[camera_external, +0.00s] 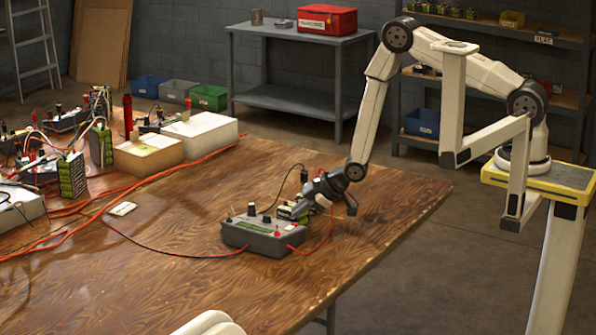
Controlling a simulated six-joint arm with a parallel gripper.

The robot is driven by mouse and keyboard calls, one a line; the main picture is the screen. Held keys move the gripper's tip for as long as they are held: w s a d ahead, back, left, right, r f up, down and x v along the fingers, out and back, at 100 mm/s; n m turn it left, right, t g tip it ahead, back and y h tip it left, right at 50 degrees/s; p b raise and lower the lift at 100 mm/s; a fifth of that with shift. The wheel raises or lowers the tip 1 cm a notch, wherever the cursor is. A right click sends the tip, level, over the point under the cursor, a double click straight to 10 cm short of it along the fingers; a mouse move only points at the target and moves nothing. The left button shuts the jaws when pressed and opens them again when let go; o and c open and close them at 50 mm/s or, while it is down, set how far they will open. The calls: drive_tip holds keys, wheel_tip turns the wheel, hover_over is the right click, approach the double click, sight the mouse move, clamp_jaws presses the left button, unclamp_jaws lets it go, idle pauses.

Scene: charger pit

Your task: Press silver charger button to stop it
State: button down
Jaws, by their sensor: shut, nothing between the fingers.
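A grey charger box (262,237) with knobs and small buttons on its top stands on the wooden table near its right side. Red leads run from its front and right end. My gripper (308,200) reaches down from the right and is just above or beside the charger's back right corner. Its fingers are small and dark here, and they are shut and empty. I cannot tell whether the tip touches the charger. A small green and black battery pack (288,212) is partly hidden behind the charger and my gripper. I cannot make out which button is silver.
Several other chargers, battery packs and red cables crowd the left of the wooden table (180,290). Two boxes, one tan (148,154) and one white (201,131), stand at the back. A white rounded object (210,323) shows at the bottom edge. The table's front right is clear.

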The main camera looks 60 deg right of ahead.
drive_tip(key=shift+a+f, duration=0.15)
drive_tip(key=shift+f, duration=0.65)
idle(1.3)
drive_tip(key=shift+r, duration=0.75)
drive_tip(key=shift+r, duration=0.1)
drive_tip(key=r, duration=0.2)
drive_tip(key=d+r, duration=0.1)
drive_tip(key=r, duration=0.1)
drive_tip(key=shift+d+r, duration=0.1)
drive_tip(key=shift+r, duration=0.3)
idle(0.8)
